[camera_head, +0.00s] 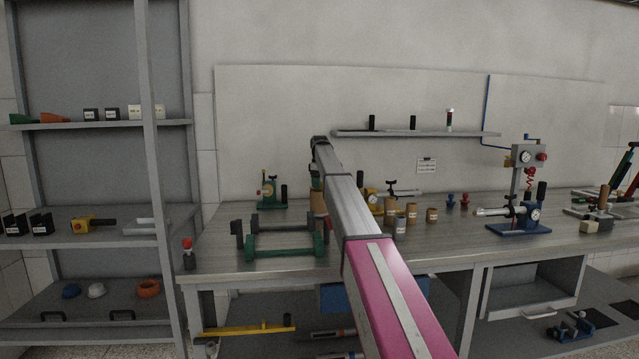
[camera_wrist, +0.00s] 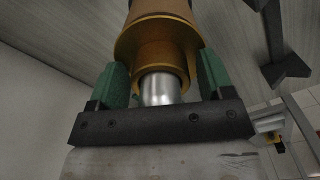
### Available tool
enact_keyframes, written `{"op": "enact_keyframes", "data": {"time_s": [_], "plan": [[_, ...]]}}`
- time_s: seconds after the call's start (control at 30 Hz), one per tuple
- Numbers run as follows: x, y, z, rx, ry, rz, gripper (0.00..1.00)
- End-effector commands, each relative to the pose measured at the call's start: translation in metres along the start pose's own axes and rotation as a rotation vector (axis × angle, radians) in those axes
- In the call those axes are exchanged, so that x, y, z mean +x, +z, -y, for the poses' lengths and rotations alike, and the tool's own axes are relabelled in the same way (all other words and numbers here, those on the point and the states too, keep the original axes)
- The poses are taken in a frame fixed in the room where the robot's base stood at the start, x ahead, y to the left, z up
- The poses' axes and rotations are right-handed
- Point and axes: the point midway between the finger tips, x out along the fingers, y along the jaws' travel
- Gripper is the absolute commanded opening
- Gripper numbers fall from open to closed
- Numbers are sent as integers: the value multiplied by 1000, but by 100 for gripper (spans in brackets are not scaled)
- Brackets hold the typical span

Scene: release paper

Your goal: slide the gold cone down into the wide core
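In the wrist view the gold cone (camera_wrist: 150,45) shows as a gold flange and collar with a silver shaft. The green fingers of my gripper (camera_wrist: 160,62) stand against both its sides and appear shut on it. A brown cardboard core (camera_wrist: 163,8) is directly beyond the flange, in line with it. The join is hidden by the flange, so I cannot tell how deep the cone sits. In the head view my arm hides most of the gripper, and a brown core (camera_head: 318,202) shows just below its end.
Green and dark stands (camera_head: 285,245) are left of my arm on the workbench (camera_head: 225,257). Several smaller brown cores (camera_head: 411,213) stand right of it. A yellow tool (camera_head: 372,198) is behind the arm, and a blue press (camera_head: 520,218) farther right. A wall shelf (camera_head: 420,134) hangs above.

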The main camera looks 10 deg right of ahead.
Motion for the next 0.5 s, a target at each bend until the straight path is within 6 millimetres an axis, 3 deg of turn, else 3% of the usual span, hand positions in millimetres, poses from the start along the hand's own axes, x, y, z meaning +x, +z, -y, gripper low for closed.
{"op": "enact_keyframes", "data": {"time_s": [0.33,0.5], "plan": [[-2,0,0,0,0,0,78],[-13,0,0,0,1,-1,78]]}}
